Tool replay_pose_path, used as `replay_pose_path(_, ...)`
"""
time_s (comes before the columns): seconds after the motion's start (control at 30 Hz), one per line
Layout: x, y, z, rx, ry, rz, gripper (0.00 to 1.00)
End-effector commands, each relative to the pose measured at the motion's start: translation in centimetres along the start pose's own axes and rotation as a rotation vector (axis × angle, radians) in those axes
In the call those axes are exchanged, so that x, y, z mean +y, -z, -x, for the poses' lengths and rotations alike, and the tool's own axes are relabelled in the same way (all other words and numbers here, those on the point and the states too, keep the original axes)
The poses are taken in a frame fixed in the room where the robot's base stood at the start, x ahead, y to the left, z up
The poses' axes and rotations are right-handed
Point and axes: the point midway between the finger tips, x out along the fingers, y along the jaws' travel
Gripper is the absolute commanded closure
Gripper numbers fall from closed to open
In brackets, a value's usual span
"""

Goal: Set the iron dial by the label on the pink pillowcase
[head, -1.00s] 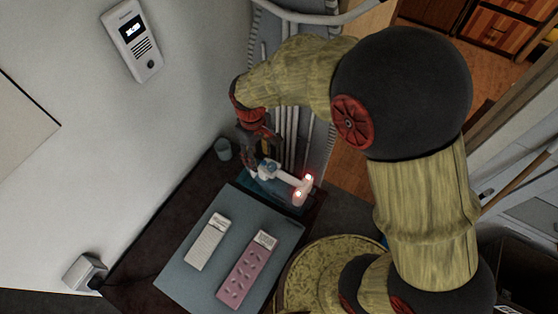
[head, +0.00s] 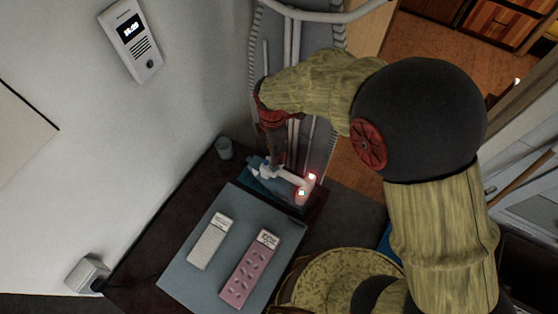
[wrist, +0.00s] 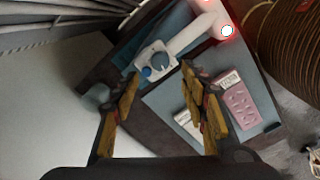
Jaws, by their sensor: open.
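A white and blue iron (head: 290,177) rests on a blue base at the far end of the table, with glowing red lights at its right end. In the wrist view, the iron (wrist: 190,38) shows a dark blue dial (wrist: 160,60) on a white face. The pink pillowcase (head: 246,280) lies folded on the grey-blue board, with a white label (head: 267,238) at its upper end. The label's print is too small to read surely. My gripper (wrist: 160,76) is open and empty, its fingers framing the view just below the dial; it appears above the iron, apart from it.
A pale folded cloth (head: 212,240) lies beside the pillowcase on the grey-blue board (head: 185,285). A small cup (head: 224,148) stands by the wall. A round yellow-green seat (head: 340,270) is right of the table. Pipes rise behind the iron.

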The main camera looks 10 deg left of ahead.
Motion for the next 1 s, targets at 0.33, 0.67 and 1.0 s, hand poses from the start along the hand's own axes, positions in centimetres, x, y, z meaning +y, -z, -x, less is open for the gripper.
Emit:
replay_pose_path(0.33,-0.1,0.0,-4.0,0.0,0.002,0.02,0.56)
replay_pose_path(0.67,0.0,0.0,-7.6,0.0,0.001,0.019,0.56)
replay_pose_path(1.0,0.0,0.0,-7.8,0.0,0.0,0.018,0.57)
